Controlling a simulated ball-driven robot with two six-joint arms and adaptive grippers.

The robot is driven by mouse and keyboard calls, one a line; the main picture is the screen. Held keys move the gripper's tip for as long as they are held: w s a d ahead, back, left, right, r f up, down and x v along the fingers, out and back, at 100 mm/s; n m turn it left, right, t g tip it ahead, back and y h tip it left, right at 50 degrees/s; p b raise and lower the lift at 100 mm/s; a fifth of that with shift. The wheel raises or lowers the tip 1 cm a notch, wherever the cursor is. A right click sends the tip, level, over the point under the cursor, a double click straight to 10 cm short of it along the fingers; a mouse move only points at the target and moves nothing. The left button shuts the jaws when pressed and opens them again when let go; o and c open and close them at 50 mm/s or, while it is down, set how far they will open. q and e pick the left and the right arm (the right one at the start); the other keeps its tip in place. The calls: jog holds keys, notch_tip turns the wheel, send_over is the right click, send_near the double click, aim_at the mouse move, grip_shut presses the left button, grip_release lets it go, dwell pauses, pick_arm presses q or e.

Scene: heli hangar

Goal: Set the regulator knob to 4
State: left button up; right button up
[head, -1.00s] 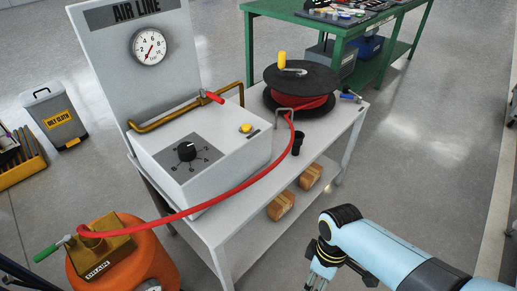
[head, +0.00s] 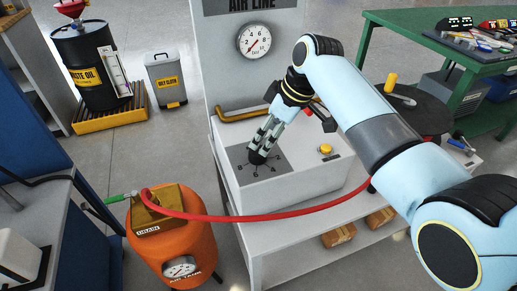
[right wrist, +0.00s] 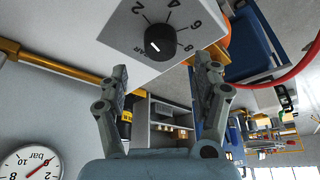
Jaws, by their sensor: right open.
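The black regulator knob (head: 257,157) sits on a grey dial plate on top of the white box. In the right wrist view the knob (right wrist: 158,42) shows whole, with the marks 2, 4, 6, 8 and BAR around it. A small pale mark shows on the knob, but I cannot tell surely which number it points at. My right gripper (head: 265,143) comes down over the knob in the head view. In the right wrist view the right gripper (right wrist: 163,63) is open, its fingers apart, with the knob just beyond and between the fingertips. My left gripper is out of view.
A round gauge (head: 254,40) is on the upright panel behind the box. A brass pipe (head: 243,115) and a yellow button (head: 325,149) are close to the knob. A red hose (head: 250,217) crosses in front, from the orange air tank (head: 178,243). My right arm hides much of the reel.

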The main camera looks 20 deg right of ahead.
aim_at(258, 150)
jog(key=b+x, duration=0.1)
jog(key=x, duration=0.5)
jog(key=shift+f, duration=0.1)
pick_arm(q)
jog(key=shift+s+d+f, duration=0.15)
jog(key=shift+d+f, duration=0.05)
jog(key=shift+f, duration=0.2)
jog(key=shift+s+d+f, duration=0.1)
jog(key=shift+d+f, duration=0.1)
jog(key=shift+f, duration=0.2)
